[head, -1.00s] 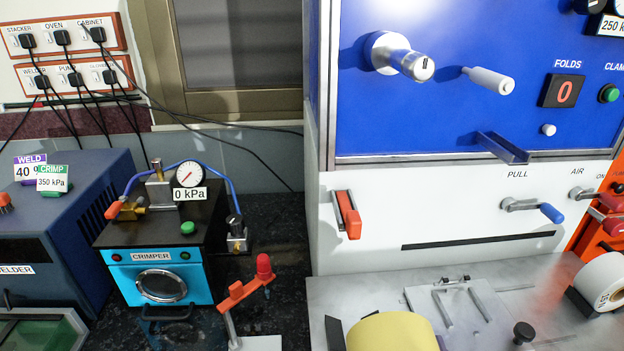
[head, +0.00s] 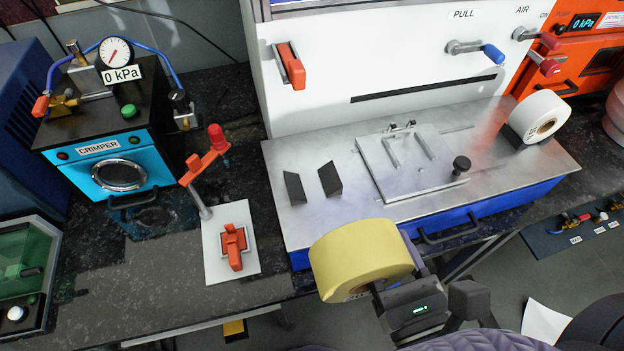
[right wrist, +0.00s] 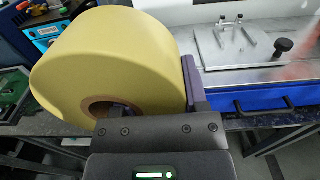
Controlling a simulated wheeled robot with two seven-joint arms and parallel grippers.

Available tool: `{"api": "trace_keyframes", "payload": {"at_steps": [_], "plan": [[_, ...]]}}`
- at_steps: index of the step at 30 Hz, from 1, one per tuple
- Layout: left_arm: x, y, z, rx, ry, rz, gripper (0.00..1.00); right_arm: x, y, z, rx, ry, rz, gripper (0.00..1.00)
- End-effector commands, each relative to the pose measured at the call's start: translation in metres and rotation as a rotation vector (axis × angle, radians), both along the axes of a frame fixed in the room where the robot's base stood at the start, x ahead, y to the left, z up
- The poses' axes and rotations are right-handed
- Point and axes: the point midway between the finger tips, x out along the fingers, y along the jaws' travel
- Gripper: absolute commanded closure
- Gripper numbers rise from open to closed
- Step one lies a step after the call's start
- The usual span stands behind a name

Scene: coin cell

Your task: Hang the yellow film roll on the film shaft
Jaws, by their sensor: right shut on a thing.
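The yellow film roll (head: 362,258) is a wide roll with a brown core, held in front of the machine's metal deck in the head view. It fills the left half of the right wrist view (right wrist: 110,65). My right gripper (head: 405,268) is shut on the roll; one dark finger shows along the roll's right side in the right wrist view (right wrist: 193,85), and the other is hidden. The film shaft is not clearly in the head view now; the blue panel above is out of the picture. My left gripper is not in view.
Two dark upright plates (head: 330,179) stand on the metal deck (head: 290,228). A white roll (head: 540,117) rests at the deck's right. The blue crimper (head: 120,175) and an orange-handled lever press (head: 233,245) stand to the left. A blue drawer front (head: 470,219) faces me.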

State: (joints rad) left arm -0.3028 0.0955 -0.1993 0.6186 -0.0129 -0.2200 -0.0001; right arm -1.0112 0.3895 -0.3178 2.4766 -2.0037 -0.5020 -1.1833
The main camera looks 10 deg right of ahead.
Motion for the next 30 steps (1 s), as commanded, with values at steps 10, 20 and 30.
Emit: {"api": "trace_keyframes", "payload": {"at_steps": [10, 20, 30], "plan": [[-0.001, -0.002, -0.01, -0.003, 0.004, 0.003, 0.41, 0.021, -0.001, -0.004, 0.001, -0.001, -0.014, 1.0], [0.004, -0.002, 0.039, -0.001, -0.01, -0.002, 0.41, 0.13, 0.005, 0.007, -0.004, -0.009, 0.0, 1.0], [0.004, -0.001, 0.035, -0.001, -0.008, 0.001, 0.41, 0.199, 0.007, -0.009, -0.002, -0.001, -0.002, 1.0]]}}
